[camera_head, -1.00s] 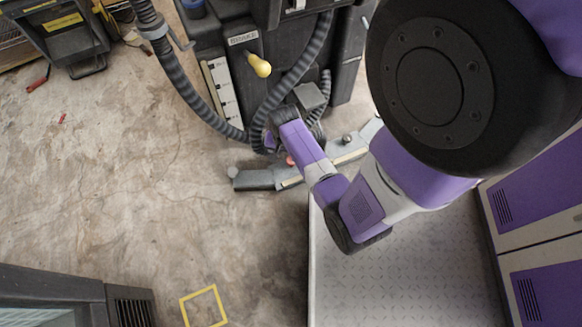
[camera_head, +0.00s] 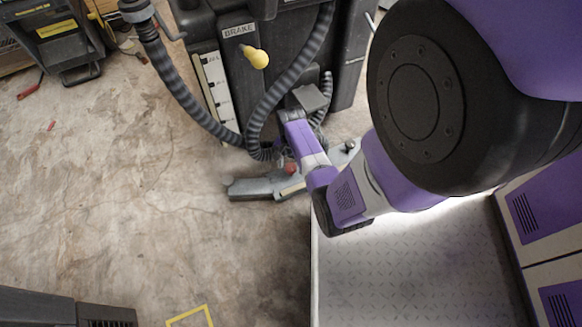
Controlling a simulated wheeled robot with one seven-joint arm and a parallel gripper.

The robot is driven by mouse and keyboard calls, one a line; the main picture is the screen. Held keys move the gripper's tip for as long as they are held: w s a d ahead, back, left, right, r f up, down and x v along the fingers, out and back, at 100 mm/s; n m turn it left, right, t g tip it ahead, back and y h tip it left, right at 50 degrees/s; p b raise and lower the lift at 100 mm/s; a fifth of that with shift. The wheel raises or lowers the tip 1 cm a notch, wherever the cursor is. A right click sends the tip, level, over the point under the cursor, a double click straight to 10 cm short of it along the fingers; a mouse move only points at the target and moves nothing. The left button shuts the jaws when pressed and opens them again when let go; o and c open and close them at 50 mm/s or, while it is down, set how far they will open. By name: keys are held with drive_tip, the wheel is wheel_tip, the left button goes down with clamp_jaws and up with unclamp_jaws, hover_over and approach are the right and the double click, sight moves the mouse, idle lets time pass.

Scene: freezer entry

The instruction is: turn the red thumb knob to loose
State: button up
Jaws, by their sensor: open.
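The red thumb knob (camera_head: 291,168) shows as a small red spot on the grey squeegee bar (camera_head: 250,189), low behind the dark floor machine (camera_head: 268,90). My purple arm reaches over the bar and partly covers it. My gripper (camera_head: 279,156) points down just left of the knob, close by the ribbed hose. It is open, and I see nothing held in it. Its fingers are small, dark and mostly hidden by my wrist and the hose, so I cannot tell whether they touch the knob. The knob's markings are too small to read.
Ribbed hoses (camera_head: 186,98) hang close around my gripper. A yellow brake knob (camera_head: 256,58) sticks out above. A diamond-plate platform (camera_head: 410,270) lies below my arm, with purple-doored cabinets (camera_head: 545,215) at right. The concrete floor at left is mostly clear.

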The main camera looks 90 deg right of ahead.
drive_tip(key=shift+f, duration=0.1)
clamp_jaws()
